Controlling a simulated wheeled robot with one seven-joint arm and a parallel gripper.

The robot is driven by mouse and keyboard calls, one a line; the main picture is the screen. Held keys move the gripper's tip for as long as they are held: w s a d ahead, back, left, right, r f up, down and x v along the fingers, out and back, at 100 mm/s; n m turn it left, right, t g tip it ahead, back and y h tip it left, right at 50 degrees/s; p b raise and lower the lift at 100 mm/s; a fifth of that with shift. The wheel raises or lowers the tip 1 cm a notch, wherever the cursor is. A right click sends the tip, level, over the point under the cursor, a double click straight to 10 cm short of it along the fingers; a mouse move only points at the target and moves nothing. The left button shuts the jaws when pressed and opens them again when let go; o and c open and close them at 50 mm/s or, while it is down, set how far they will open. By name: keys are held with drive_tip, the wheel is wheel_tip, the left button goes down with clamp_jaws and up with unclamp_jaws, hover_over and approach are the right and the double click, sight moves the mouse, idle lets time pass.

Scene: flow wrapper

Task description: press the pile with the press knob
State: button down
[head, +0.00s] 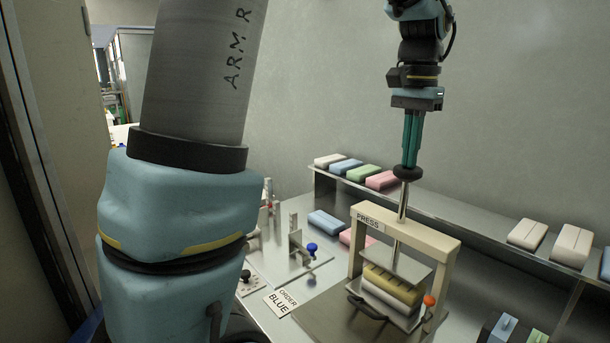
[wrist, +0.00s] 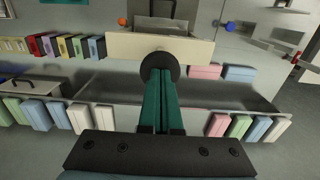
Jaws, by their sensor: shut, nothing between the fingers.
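The press (head: 446,246) is a cream frame labelled PRESS on a metal base. Its black round press knob (head: 407,172) tops a steel rod (head: 402,203) that runs down through the crossbar to a flat metal plate (head: 398,262). The pile (head: 392,287), a yellowish block over white ones, sits under the plate; I cannot tell whether the plate touches it. My gripper (head: 410,160) is shut, pointing down with its green fingers at the top of the knob. In the wrist view the fingertips (wrist: 160,75) meet the knob (wrist: 159,66), with the crossbar beyond.
A shelf behind holds several coloured packs (head: 364,172), and more white packs (head: 527,233) lie at the right. An ORDER BLUE card (head: 281,302) and a blue-knobbed fixture (head: 311,247) stand left of the press. An orange knob (head: 429,300) is on the press's right side.

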wheel_tip(320, 180, up, 12)
drive_tip(key=p, duration=1)
drive_tip(key=w+a+f+n+b, duration=0.2)
drive_tip(key=a+f+n+b, duration=0.15)
drive_tip(key=a+f, duration=0.95)
drive_tip(key=s+a+f+n, duration=0.2)
drive_tip(key=s+a+f, duration=0.1)
drive_tip(key=a+f, duration=0.2)
drive_tip(key=s+a+f+n+t+b, duration=0.1)
drive_tip(key=s+a+f+n, duration=0.2)
drive_tip(key=a+f, duration=0.3)
drive_tip(key=shift+s+a+f+t, duration=0.25)
drive_tip(key=shift+a+f+t, duration=0.05)
drive_tip(key=shift+a, duration=0.8)
drive_tip(key=c, duration=1.6)
unclamp_jaws()
drive_tip(key=shift+n, duration=0.25)
